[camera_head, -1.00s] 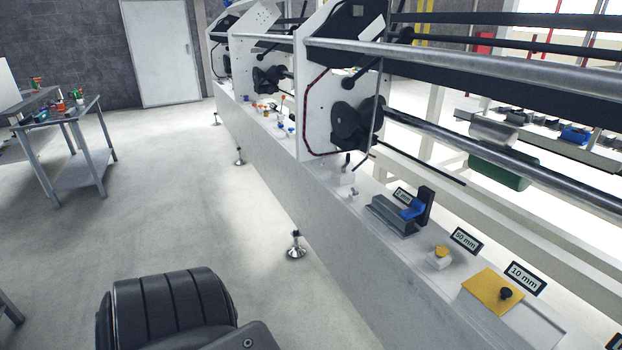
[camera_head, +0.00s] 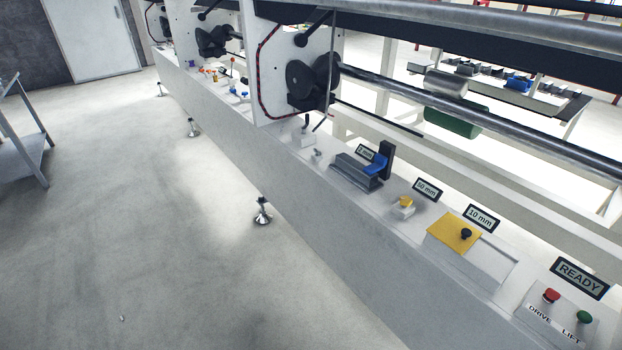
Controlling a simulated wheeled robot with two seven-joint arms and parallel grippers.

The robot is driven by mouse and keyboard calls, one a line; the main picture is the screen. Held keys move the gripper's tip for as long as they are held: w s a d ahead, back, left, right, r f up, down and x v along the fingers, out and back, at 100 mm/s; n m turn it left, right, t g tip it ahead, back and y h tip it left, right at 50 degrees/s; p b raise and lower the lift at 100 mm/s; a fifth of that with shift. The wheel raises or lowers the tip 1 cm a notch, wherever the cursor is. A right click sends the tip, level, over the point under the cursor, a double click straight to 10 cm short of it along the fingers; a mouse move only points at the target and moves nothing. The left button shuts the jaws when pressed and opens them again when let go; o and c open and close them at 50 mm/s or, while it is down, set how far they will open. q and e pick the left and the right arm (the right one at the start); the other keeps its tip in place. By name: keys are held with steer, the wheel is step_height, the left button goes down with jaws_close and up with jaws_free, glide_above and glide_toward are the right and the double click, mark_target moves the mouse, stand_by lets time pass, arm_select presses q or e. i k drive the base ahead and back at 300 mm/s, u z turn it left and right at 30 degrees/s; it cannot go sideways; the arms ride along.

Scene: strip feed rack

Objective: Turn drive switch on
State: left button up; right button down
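The drive switch (camera_head: 551,296) is a red knob on a small grey panel at the lower right, above the printed word DRIVE. A green knob (camera_head: 584,317) marked LIFT sits to its right. A sign reading READY (camera_head: 580,278) stands behind the two knobs. Neither of my grippers shows in the head view.
Along the white machine ledge (camera_head: 330,235) sit a yellow plate (camera_head: 450,231) with a black knob, a small yellow-topped block (camera_head: 404,203) and a grey slide with a blue part (camera_head: 375,166). Signs marked in mm stand behind them.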

mark_target(551, 294)
steer(key=z, duration=3)
steer(key=k, duration=0.45)
steer(key=u, duration=0.15)
